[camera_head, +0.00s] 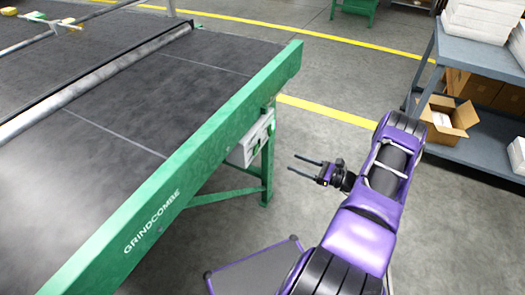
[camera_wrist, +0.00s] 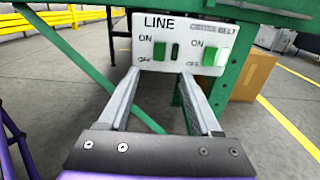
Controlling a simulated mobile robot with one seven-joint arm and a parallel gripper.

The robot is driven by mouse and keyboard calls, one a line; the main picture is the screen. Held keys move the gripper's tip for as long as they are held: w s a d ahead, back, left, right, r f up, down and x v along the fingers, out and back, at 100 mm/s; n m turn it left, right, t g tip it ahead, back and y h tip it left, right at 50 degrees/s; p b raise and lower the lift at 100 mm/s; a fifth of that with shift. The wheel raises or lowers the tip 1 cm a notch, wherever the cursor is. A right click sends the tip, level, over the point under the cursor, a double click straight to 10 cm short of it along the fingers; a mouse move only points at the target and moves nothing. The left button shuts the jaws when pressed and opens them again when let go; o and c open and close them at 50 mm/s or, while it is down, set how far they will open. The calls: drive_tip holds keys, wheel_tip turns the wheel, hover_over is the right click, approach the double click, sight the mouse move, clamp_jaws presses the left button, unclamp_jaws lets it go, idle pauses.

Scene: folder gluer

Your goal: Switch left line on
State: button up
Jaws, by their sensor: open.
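A pale control box (camera_wrist: 150,28) hangs under the green machine frame and faces my wrist camera. Its left half is marked LINE, with ON above and OFF below a small green switch (camera_wrist: 159,51). A narrow dark piece sits just right of that switch. A larger, brighter green switch (camera_wrist: 213,56) is on the right half, under a partly unreadable label. I cannot tell either switch's position for certain. My gripper (camera_wrist: 160,75) is open and empty, its fingers pointing at the box below the left switch. In the head view the box (camera_head: 249,145) is left of my gripper (camera_head: 293,164), with a gap between.
The green machine rail (camera_head: 185,165) runs above the box, with a leg (camera_head: 267,160) beside it. A diagonal green brace (camera_wrist: 75,75) lies behind the fingers. A cardboard box (camera_wrist: 252,77) stands behind right. A grey shelf cart (camera_head: 470,140) stands to my right.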

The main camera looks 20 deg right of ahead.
sight(257, 148)
drive_tip(key=x, duration=1.4)
